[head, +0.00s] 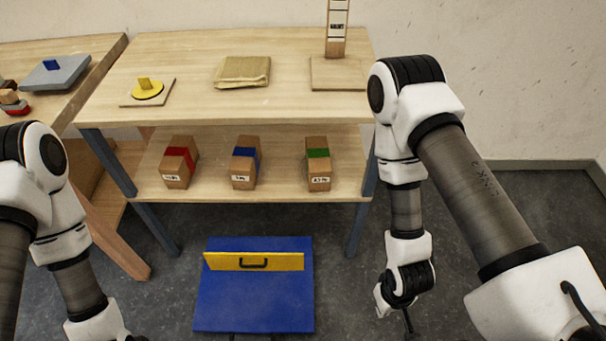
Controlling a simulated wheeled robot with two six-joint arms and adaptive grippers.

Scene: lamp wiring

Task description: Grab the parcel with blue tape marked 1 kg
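The parcel with blue tape (244,163) is a brown box on the lower shelf, between two other parcels. Its white front label is too small to read surely. A parcel with red tape (178,162) stands to its left and one with green tape (318,164) to its right. My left arm comes down at the left edge and its gripper is out of the picture. My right gripper (408,322) shows only as a dark piece at the bottom edge, right of the blue platform and well away from the parcels. Its opening cannot be made out.
The wooden shelf's tabletop (190,60) overhangs the parcels. It carries a yellow knobbed disc (147,89), a folded tan cloth (243,71) and a marked post (337,30). A blue platform (253,310) with a yellow handled panel (285,262) lies on the floor in front.

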